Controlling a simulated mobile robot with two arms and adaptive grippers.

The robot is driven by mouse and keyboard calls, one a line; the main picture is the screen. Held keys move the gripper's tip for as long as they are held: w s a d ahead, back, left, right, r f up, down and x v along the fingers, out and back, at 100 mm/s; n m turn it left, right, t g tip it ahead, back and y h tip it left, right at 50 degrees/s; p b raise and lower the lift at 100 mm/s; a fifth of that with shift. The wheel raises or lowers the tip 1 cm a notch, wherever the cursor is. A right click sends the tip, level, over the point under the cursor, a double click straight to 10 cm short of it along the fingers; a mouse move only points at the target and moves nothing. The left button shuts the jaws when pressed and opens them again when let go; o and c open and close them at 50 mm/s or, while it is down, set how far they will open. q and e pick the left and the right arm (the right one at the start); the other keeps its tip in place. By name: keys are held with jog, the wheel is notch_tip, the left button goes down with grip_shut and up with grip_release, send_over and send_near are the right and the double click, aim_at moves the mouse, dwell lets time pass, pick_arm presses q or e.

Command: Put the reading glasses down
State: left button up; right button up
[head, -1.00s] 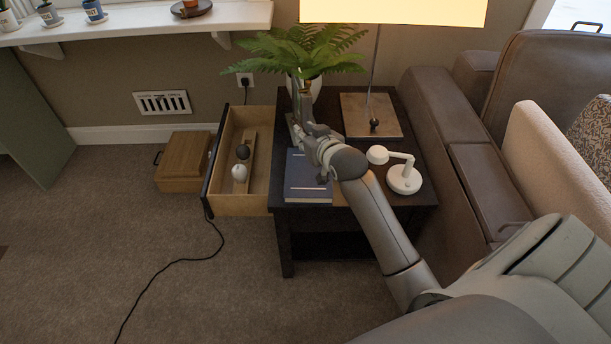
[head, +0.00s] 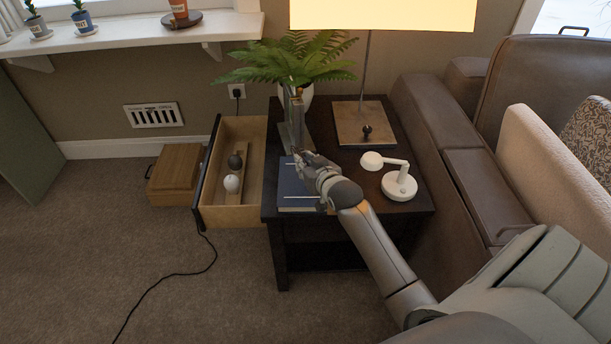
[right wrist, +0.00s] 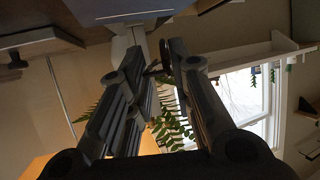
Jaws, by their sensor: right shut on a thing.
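My left gripper is not in view.
A blue book (head: 296,190) lies at the table's front left, below my wrist. A white lamp (head: 399,184) stands at right, a larger lamp's base (head: 366,122) behind. The open drawer (head: 231,217) juts left, holding two balls.

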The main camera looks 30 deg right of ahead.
notch_tip(320, 180, down, 3)
jog(key=shift+f+b, duration=0.1)
jog(key=shift+b, duration=0.35)
jog(key=shift+p, duration=0.4)
jog(key=shift+f, duration=0.35)
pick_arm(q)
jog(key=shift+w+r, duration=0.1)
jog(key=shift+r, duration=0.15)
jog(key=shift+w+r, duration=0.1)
pick_arm(e)
jog(key=shift+f, duration=0.25)
jog(key=o, duration=0.8)
